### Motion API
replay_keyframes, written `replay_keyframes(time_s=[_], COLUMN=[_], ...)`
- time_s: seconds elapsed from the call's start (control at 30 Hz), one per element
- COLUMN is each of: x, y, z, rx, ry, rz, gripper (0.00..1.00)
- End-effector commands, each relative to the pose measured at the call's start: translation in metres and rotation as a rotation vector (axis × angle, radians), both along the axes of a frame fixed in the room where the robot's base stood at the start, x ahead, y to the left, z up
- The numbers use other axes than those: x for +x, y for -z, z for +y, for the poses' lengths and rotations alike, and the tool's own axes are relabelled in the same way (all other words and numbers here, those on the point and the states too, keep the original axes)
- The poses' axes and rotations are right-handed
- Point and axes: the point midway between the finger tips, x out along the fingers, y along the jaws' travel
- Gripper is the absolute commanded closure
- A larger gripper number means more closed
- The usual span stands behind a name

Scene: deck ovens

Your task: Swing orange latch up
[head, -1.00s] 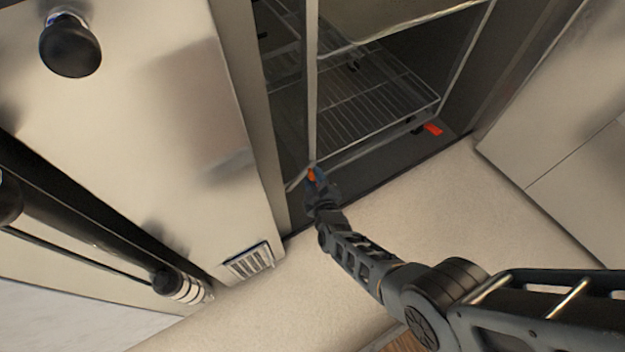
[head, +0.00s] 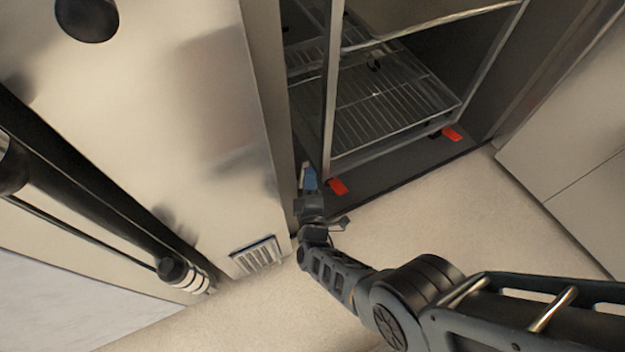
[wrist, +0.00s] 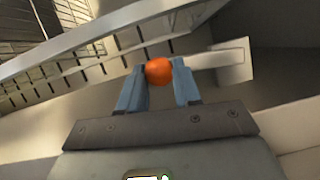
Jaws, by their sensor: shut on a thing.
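The orange latch shows in the wrist view as a round orange knob (wrist: 158,70) between my fingertips. A pale bar runs right from it to a pale plate (wrist: 232,63). My gripper (wrist: 160,85) is shut on the knob, with one blue finger on each side. In the head view my gripper (head: 308,178) is low at the left edge of the open rack bay, beside the steel panel (head: 215,130). The knob cannot be made out there.
A wire rack (head: 375,110) stands in the bay to the right. Two red-orange tabs, a near one (head: 337,186) and a far one (head: 452,134), sit at its foot. A vent grille (head: 257,255) is low on the left panel. The pale floor (head: 430,215) is clear.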

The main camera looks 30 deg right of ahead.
Motion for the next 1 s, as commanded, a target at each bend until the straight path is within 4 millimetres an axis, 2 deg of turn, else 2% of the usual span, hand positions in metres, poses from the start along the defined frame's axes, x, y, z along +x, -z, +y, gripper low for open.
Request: replay_keyframes(time_s=[0.47, 0.5, 0.77, 1.0], x=[0.0001, 0.0001, 0.0001, -0.0006], y=[0.0006, 0.0006, 0.0004, -0.0002], z=[0.0021, 0.0021, 0.0019, 0.0021], rx=[-0.015, -0.015, -0.014, -0.015], ry=[-0.002, -0.002, -0.001, -0.001], rz=[0.002, 0.003, 0.002, 0.001], gripper=[1.00, 0.66, 0.42, 0.42])
